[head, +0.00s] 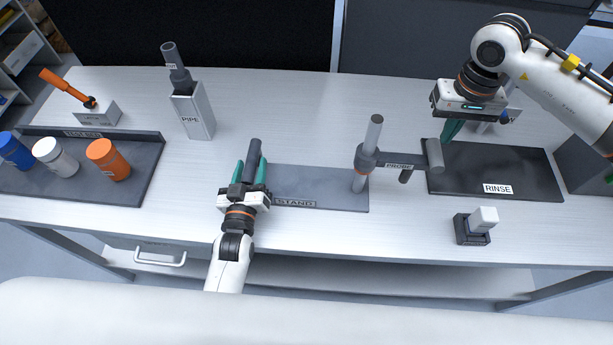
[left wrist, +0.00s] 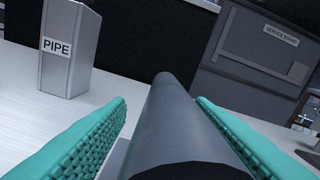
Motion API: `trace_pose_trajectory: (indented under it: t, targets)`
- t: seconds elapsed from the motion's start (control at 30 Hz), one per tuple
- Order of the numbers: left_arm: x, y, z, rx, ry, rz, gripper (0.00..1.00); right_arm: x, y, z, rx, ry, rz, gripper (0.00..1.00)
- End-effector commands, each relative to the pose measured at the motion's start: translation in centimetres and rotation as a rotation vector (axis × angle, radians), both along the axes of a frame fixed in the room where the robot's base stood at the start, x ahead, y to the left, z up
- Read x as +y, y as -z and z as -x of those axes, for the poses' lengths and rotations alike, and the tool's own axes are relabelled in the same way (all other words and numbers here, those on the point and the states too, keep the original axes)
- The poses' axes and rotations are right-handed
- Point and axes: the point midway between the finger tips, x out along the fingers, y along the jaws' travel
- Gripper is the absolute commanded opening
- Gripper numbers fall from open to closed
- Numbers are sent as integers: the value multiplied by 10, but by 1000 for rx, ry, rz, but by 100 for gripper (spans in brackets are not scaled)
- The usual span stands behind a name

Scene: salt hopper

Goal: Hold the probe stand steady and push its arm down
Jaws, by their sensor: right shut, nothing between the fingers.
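The probe stand has a flat grey base labelled STAND (head: 320,190) on the table. A dark upright handle (head: 254,152) rises at its left end, and a metal post stands at its right end. A grey arm labelled PROBE (head: 395,160) reaches right from the post and ends in a thick cylinder (head: 434,155); a short dark probe tip (head: 405,176) hangs below it. My left gripper (head: 251,172) is open with its teal fingers either side of the handle (left wrist: 178,125); a gap shows on one side. My right gripper (head: 450,132) is shut and empty, fingers down, behind the cylinder.
A dark RINSE tray (head: 520,160) lies at the right, with a small block (head: 475,226) in front. A PIPE holder (head: 192,112) stands behind my left gripper. Several capped jars (head: 108,160) stand on a tray at the left. The table's middle back is clear.

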Motion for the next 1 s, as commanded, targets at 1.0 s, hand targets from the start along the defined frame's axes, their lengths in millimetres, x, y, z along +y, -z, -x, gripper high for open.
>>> trace_pose_trajectory:
  t: [1.0]
  targets:
    - [1, -3, 113, -5, 0, 1, 50, 0, -1, 0, 0, 0, 0, 0]
